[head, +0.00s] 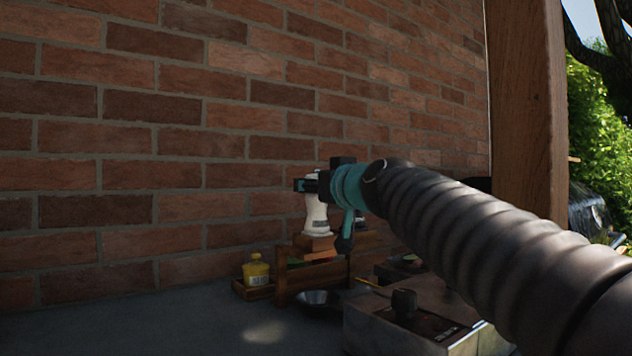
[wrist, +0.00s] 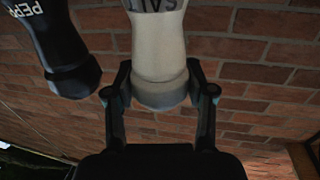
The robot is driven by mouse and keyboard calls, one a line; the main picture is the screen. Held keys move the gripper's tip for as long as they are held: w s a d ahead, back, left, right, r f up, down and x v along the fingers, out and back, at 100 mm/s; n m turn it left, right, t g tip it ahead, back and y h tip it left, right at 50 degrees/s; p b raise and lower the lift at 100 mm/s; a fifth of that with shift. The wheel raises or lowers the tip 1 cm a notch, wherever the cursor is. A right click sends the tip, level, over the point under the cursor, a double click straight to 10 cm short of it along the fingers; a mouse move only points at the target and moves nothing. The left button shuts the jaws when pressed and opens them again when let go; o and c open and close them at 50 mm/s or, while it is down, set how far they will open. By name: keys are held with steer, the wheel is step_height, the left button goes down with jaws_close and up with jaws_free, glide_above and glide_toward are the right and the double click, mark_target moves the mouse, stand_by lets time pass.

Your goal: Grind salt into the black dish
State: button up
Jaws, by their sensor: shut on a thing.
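The white salt mill (head: 317,216) stands upright just over a wooden block on the rack; I cannot tell if it touches it. My gripper (head: 311,186) is shut on its upper part. In the wrist view the white salt mill (wrist: 159,50), with letters of "SALT" showing, sits between the two fingers (wrist: 160,98). The black dish (head: 318,300) is on the table in front of the rack, below and apart from the mill; its right side is partly hidden by the grey box.
A black pepper mill (wrist: 62,45) is close beside the salt mill. The wooden rack (head: 290,283) holds small items. A yellow bottle (head: 256,272) stands on its left. A grey box with a knob (head: 415,328) is right of the dish. The table (head: 150,325) is clear at left; a brick wall is behind.

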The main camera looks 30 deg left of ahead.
steer(key=shift+m+t+h+p, duration=0.4)
steer(key=shift+p, duration=0.2)
stand_by(1.1)
steer(key=o, duration=1.2)
steer(key=v, duration=1.2)
